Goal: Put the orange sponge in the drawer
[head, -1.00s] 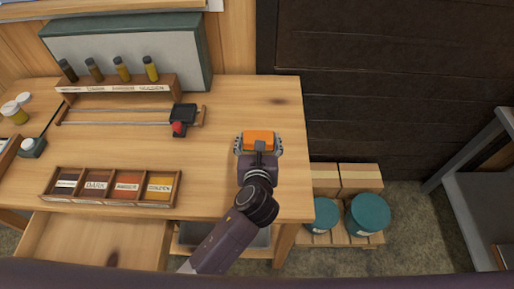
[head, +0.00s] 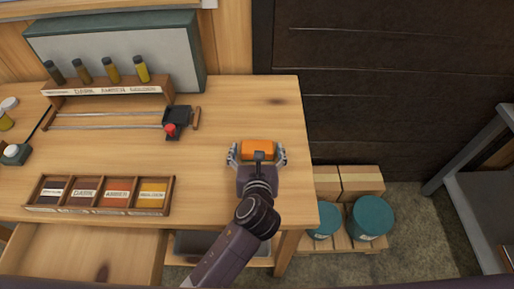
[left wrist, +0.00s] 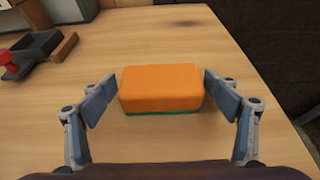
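The orange sponge (head: 258,149), with a green underside, lies flat on the right part of the wooden tabletop. My left gripper (head: 258,155) is over the table with its fingers on either side of the sponge. In the left wrist view the sponge (left wrist: 161,88) sits between the two fingertips, with a small gap at each side, so the gripper (left wrist: 161,92) is open. The drawer (head: 85,255) is pulled out below the table's front edge at lower left; its visible inside looks empty. Its front is cut off by the frame. My right gripper is not in view.
A divided box of labelled colour samples (head: 98,195) stands near the front edge above the drawer. A rack with small bottles (head: 105,90) and a rail with a black, red-knobbed slider (head: 177,120) are behind. A grey bin (head: 220,247) sits below the table. Tabletop around the sponge is clear.

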